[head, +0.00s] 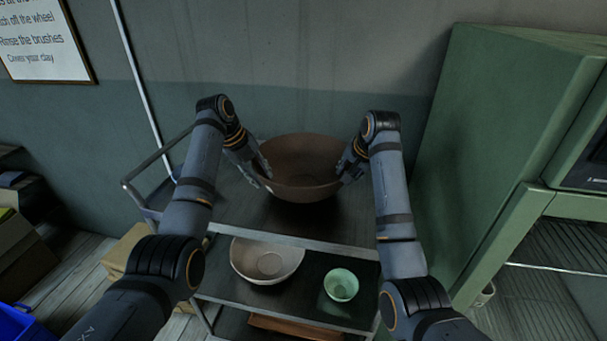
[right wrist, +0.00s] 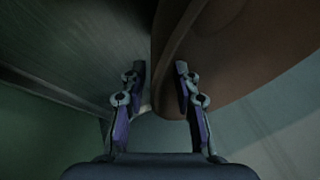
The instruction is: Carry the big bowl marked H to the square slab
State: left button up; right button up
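The big brown bowl (head: 300,180) is upright over the top shelf of a metal cart, with a dark shadow below it. I cannot tell whether its base touches the shelf. No H mark can be read on it. My left gripper (head: 256,168) is at the bowl's left rim, fingers against the wall. My right gripper (head: 350,168) is at the right rim. In the right wrist view, the right fingers (right wrist: 160,78) stand on either side of the bowl's wall (right wrist: 235,60), partly closed. No square slab is in view.
The cart's lower shelf (head: 212,285) holds a pale bowl (head: 268,258) and a small green bowl (head: 341,285). A tall green cabinet (head: 490,130) stands close on the right. A wall is behind the cart. Boxes (head: 30,255) and a blue bin (head: 20,328) are at the left.

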pick_arm(q)
grip_shut()
pick_arm(e)
grip_shut()
pick_arm(q)
jog(key=shift+w+r, duration=0.1)
jog(key=shift+r, duration=0.1)
pick_arm(e)
jog(key=shift+w+r, duration=0.1)
jog(key=shift+r, duration=0.05)
pick_arm(q)
jog(key=shift+w, duration=0.15)
pick_arm(e)
jog(key=shift+w, duration=0.1)
